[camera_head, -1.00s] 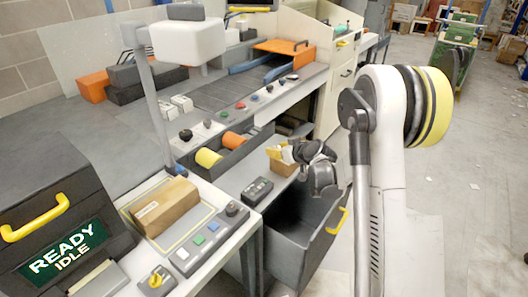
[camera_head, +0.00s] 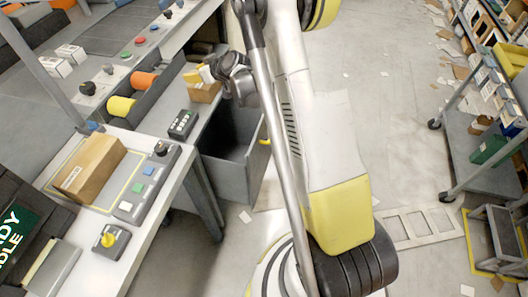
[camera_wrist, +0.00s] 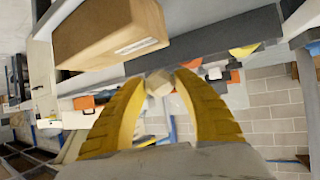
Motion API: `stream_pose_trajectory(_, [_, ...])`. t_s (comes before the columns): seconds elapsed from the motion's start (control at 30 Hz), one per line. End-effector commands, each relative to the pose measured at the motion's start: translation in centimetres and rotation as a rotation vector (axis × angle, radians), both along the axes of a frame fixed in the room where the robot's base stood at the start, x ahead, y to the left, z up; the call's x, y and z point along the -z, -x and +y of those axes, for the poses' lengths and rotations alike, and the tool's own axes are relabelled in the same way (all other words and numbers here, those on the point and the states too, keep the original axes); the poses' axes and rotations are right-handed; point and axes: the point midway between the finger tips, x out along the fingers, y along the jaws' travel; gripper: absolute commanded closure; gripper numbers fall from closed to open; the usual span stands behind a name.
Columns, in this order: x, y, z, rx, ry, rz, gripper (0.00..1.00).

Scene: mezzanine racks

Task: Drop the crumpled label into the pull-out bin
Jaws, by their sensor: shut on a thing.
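In the head view a whitish bit of the label (camera_head: 207,74) seems to show at the fingertips, small and partly hidden. The pull-out bin (camera_head: 228,168) is a dark grey open drawer below and right of my gripper.
Orange and yellow rolls (camera_head: 121,106) sit in a trough at left. A cart (camera_head: 480,150) stands far right, with open floor between.

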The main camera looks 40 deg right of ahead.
Motion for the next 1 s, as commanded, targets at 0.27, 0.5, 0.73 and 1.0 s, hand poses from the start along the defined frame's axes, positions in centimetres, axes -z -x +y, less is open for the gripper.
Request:
stream_pose_trajectory(0.27, [0.7,1.0,-1.4,0.004,0.000,0.003,0.75])
stream_pose_trajectory(0.5, [2.9,6.0,-6.9,0.008,0.000,0.006,0.75])
stream_pose_trajectory(0.73, [3.8,8.5,-8.9,0.001,0.000,0.000,0.75])
stream_pose_trajectory(1.0, [6.3,8.5,-8.9,0.000,0.000,0.000,0.75])
